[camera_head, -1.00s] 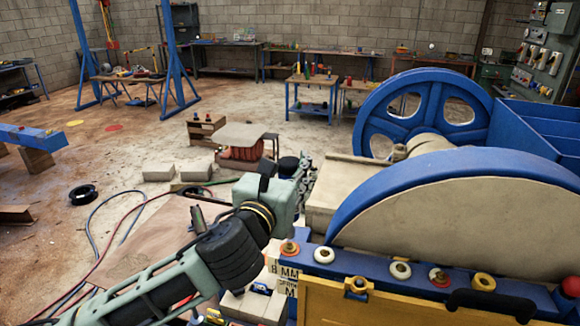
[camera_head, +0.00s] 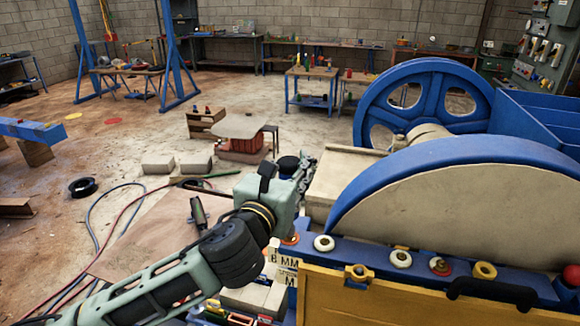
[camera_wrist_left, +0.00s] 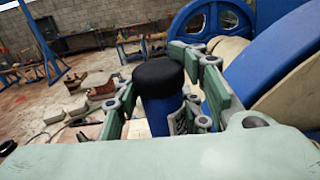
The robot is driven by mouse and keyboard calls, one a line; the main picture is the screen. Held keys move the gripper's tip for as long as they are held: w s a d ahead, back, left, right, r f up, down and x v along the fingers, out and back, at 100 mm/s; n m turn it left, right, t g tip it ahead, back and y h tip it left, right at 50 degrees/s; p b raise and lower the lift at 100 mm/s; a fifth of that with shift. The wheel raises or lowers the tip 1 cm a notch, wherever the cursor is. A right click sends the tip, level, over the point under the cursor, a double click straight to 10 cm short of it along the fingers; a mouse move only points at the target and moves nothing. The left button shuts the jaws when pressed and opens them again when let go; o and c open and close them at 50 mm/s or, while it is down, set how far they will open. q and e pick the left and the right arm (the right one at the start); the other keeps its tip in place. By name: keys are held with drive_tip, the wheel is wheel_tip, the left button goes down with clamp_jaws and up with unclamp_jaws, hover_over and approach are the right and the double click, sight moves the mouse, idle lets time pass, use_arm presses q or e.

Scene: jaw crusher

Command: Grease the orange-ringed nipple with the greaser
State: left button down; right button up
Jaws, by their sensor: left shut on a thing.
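The orange-ringed nipple (camera_head: 290,239) sits at the left end of the crusher's blue ledge, partly covered by my left arm in the head view. My left gripper (camera_head: 302,174) is just above and beyond it, with its fingers pointing away. In the left wrist view the fingers (camera_wrist_left: 162,98) are closed around a blue cylinder with a black cap, which looks like the greaser (camera_wrist_left: 158,78). In the head view its black top (camera_head: 289,163) shows behind the wrist. The greaser's lower end and any nozzle are hidden. My right gripper is not in view.
White-ringed nipples (camera_head: 324,243) (camera_head: 400,259), a red-centred one (camera_head: 439,266) and a yellow-ringed one (camera_head: 485,270) line the ledge. The big blue-rimmed wheel guard (camera_head: 460,200) rises right behind. A yellow panel (camera_head: 400,297) with a black handle stands in front.

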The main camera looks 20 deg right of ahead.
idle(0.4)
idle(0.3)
use_arm(q)
drive_tip(key=shift+r+p, duration=0.8)
drive_tip(key=shift+p, duration=0.05)
drive_tip(key=shift+f+b, duration=0.55)
drive_tip(key=shift+f, duration=0.35)
idle(0.5)
drive_tip(key=shift+r, duration=0.15)
